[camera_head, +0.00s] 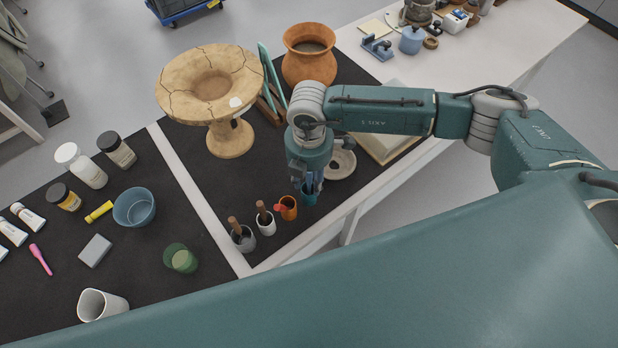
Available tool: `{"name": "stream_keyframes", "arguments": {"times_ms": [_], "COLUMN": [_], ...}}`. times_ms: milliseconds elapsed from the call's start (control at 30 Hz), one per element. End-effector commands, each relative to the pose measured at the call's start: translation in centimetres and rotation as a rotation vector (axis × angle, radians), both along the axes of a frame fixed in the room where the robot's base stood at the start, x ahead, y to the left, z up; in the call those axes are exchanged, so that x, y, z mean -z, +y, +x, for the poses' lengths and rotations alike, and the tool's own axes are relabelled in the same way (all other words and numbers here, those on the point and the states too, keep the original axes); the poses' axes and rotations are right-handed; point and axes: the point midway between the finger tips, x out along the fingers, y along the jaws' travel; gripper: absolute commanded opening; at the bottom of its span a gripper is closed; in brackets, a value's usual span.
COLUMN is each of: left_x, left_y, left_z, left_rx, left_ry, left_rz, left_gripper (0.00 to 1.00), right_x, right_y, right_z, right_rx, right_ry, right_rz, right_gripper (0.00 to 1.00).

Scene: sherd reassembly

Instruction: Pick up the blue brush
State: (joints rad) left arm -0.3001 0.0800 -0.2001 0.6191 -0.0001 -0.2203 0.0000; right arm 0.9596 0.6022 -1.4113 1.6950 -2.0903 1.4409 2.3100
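A thin blue handle, which looks like the blue brush (310,181), stands in a small teal cup (307,197) at the right end of a row of cups near the table's front edge. My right gripper (308,174) points down right over this cup, with its fingers around or beside the blue handle. The gripper's own body hides much of the brush. I cannot tell whether the fingers touch it or are closed. My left gripper is not in view.
An orange cup (288,208), a white cup (266,225) and a grey cup (244,240), with tools in them, stand close by on the left. A cracked pedestal bowl (229,135), a terracotta pot (309,68) and a pale ring-shaped piece (342,164) are behind.

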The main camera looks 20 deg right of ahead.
Motion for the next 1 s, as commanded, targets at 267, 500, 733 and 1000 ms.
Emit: {"name": "stream_keyframes", "arguments": {"times_ms": [267,500,733,1000], "left_x": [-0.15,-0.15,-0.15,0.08], "left_y": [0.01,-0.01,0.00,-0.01], "left_z": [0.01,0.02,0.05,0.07], "left_rx": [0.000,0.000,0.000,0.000], "left_ry": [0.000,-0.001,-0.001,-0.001], "left_rz": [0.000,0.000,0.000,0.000], "left_gripper": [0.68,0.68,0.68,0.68], "right_x": [0.73,0.70,0.68,-0.03], "right_y": [0.00,0.02,0.02,0.08], "right_z": [0.03,0.01,0.02,0.07], "right_rx": [0.000,-0.001,-0.001,-0.001], "right_ry": [-0.001,-0.001,-0.001,-0.002], "right_rz": [0.000,0.000,0.000,0.003], "right_gripper": [0.35,0.00,0.00,0.00]}}
